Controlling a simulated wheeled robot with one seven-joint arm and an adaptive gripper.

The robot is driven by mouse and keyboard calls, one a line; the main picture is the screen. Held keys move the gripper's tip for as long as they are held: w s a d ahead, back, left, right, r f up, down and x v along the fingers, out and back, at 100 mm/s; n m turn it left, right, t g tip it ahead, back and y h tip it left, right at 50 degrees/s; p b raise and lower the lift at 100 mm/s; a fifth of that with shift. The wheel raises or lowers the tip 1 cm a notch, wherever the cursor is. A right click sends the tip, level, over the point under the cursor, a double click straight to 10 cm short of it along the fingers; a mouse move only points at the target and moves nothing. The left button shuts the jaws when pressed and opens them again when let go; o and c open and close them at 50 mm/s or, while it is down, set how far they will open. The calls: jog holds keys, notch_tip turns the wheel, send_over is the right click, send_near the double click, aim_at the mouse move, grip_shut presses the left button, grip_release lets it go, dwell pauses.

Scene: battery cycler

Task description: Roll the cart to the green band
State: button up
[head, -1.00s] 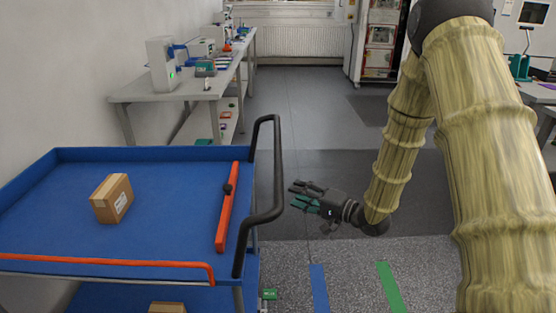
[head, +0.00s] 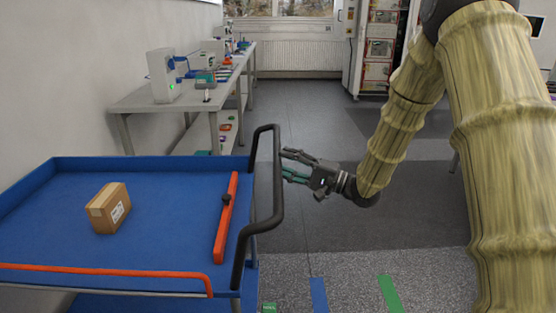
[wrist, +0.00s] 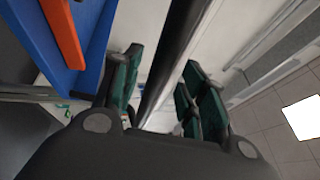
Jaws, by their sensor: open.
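The blue cart (head: 150,240) stands at the lower left in the head view, with a black push handle (head: 278,175) on its right end. My gripper (head: 288,167) is open at the right side of the handle. In the wrist view the black handle bar (wrist: 180,55) runs between the two open green-padded fingers (wrist: 160,95), apart from both. The cart's blue tray also shows in the wrist view (wrist: 30,40). The green band (head: 389,294) lies on the floor to the right of the cart, past a blue band (head: 319,294).
A cardboard box (head: 108,207) and an orange bar (head: 226,215) are on the cart's top. A grey workbench (head: 190,100) with instruments lines the left wall. The grey floor (head: 320,130) behind the handle is clear.

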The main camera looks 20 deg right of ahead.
aim_at(277, 159)
jog(key=shift+x, duration=1.7)
jog(key=shift+d, duration=0.1)
grip_shut()
